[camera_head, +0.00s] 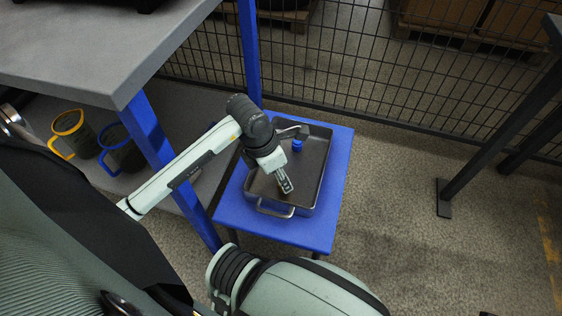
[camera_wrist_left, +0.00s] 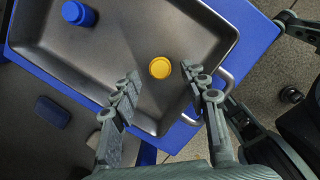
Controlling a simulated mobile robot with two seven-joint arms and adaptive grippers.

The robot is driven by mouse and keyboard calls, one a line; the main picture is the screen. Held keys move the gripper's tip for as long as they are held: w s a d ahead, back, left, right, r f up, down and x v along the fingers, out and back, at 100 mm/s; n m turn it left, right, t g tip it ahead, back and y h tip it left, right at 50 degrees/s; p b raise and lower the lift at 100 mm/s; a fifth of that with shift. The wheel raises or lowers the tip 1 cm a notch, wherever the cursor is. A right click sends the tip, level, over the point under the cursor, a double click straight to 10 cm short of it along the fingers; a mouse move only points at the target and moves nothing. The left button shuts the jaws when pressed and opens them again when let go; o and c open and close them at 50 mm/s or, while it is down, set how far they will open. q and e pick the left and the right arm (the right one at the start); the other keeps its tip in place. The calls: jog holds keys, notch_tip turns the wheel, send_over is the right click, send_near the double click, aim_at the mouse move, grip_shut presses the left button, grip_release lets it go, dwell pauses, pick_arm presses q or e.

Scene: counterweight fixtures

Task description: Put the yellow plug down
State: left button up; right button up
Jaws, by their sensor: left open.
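The yellow plug (camera_wrist_left: 160,68) stands on the floor of the dark metal tray (camera_head: 316,165) in the left wrist view, near the tray's handle side. My left gripper (camera_head: 286,186) is open over the tray. In the left wrist view its two fingers (camera_wrist_left: 158,82) point toward the plug, one to either side, with clear gaps. The plug looks free of both fingers. In the head view the plug is hidden by my left gripper and arm. My right gripper is in neither view.
A blue plug (camera_head: 297,146) stands in the same tray, which rests on a blue table (camera_head: 336,190). Two dark mugs, one with a yellow handle (camera_head: 62,146) and one with a blue handle (camera_head: 108,152), stand on a shelf at left. A mesh fence (camera_head: 400,90) runs behind.

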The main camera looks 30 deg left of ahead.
aim_at(272, 194)
pick_arm(q)
jog(key=v, duration=1)
jog(key=shift+p, duration=0.4)
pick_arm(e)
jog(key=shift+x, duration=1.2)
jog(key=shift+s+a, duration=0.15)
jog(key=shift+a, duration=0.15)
